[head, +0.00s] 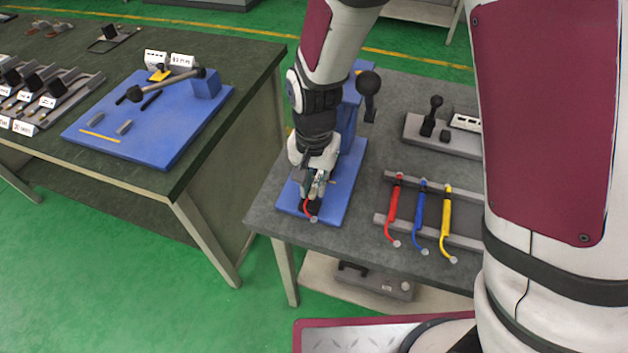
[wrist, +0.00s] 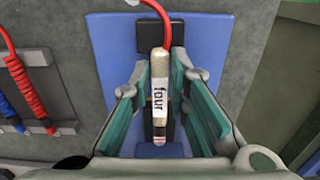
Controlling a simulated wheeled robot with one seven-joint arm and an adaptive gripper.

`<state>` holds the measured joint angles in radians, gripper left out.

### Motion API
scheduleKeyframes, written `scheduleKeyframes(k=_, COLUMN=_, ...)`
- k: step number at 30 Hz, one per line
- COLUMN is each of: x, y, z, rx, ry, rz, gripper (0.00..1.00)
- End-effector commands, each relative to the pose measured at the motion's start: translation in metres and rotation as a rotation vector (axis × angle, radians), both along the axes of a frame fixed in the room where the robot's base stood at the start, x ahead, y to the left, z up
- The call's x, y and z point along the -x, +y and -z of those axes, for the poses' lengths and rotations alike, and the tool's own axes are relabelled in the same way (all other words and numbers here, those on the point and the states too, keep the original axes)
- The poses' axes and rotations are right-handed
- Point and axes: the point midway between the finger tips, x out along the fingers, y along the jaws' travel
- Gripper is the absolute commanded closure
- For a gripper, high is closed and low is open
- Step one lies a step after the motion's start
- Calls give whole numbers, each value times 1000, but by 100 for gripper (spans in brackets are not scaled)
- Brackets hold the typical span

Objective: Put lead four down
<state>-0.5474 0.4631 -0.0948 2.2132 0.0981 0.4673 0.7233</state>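Lead four is a pale plug with a black "four" label (wrist: 160,95) and a red wire running from its top end. In the wrist view it lies between my gripper's fingers (wrist: 161,72), with a narrow gap on each side. My gripper (head: 317,190) is low over the blue board (head: 345,180) at the left of the grey table. The red wire (head: 306,207) curves out beside it. The gripper hides most of the plug in the head view. Whether the plug touches the board is not clear.
Red (head: 394,205), blue (head: 420,210) and yellow (head: 447,215) leads lie across a grey rack (head: 465,239) to the right. A black-knobbed lever (head: 368,85) stands behind my gripper. A grey fixture (head: 420,128) is farther right. Another table with a blue board (head: 150,145) is at left.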

Motion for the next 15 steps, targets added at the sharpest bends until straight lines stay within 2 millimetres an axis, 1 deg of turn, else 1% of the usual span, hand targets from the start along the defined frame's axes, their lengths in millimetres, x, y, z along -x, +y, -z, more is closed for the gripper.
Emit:
scheduleKeyframes(k=1, x=0, y=0, z=0, rx=0, ry=0, rz=0, gripper=68)
scheduleKeyframes(k=2, x=0, y=0, z=0, rx=0, ry=0, rz=0, gripper=66)
scheduleKeyframes(k=11, x=0, y=0, z=-2, rx=0, ry=0, rz=0, gripper=66)
scheduleKeyframes(k=15, x=0, y=1, z=-13, rx=-1, ry=-3, rz=0, gripper=66)
